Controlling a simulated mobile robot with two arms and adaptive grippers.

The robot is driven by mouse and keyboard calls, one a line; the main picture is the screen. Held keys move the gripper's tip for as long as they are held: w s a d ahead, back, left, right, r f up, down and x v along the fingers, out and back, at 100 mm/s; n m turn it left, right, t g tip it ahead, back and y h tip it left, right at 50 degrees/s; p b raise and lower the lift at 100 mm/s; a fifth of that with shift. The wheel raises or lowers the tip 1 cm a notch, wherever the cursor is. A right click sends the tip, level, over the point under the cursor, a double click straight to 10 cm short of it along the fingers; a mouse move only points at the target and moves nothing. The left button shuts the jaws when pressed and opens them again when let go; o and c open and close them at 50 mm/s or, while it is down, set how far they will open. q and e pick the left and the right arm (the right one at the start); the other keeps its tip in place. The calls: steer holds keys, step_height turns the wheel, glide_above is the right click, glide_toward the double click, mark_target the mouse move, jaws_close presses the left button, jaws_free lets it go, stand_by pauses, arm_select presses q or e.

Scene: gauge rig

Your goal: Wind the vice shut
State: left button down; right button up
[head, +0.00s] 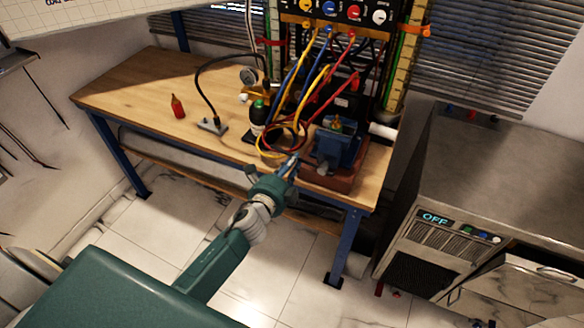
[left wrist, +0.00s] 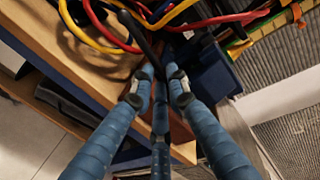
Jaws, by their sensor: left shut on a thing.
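The blue vice (head: 338,148) stands on a reddish-brown base (head: 325,178) at the front right of the wooden bench. In the left wrist view the vice's blue body (left wrist: 212,75) is just right of the fingers. My left gripper (head: 291,167) is at the vice's left side, near the bench's front edge. In the left wrist view its blue fingers (left wrist: 160,84) are closed around the lower end of a dark bar (left wrist: 146,42), which looks like the vice handle. The jaw gap is hidden from the head view. My right gripper is not in view.
Red and yellow cables (head: 285,138) loop close beside the gripper. The bench's left part is mostly clear.

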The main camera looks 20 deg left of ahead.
arm_select(q)
steer(key=shift+s+d+r+m+y, duration=0.15)
steer(key=shift+r+m+y, duration=0.05)
steer(key=shift+m, duration=0.3)
steer(key=shift+s+d+r+m+y, duration=0.1)
steer(key=shift+d+r+m+y, duration=0.1)
steer(key=shift+m, duration=0.3)
steer(key=c, duration=2)
jaws_free()
steer(key=o, duration=0.3)
steer(key=shift+s+a+r, duration=0.1)
steer(key=shift+s+r, duration=0.1)
steer(key=shift+s, duration=0.05)
steer(key=s+r, duration=0.1)
steer(key=s, duration=0.3)
steer(key=s+r, duration=0.1)
steer(key=s, duration=0.3)
steer(key=s+r, duration=0.1)
steer(key=s, duration=0.3)
steer(key=shift+s+d, duration=0.2)
steer(key=shift+d, duration=0.1)
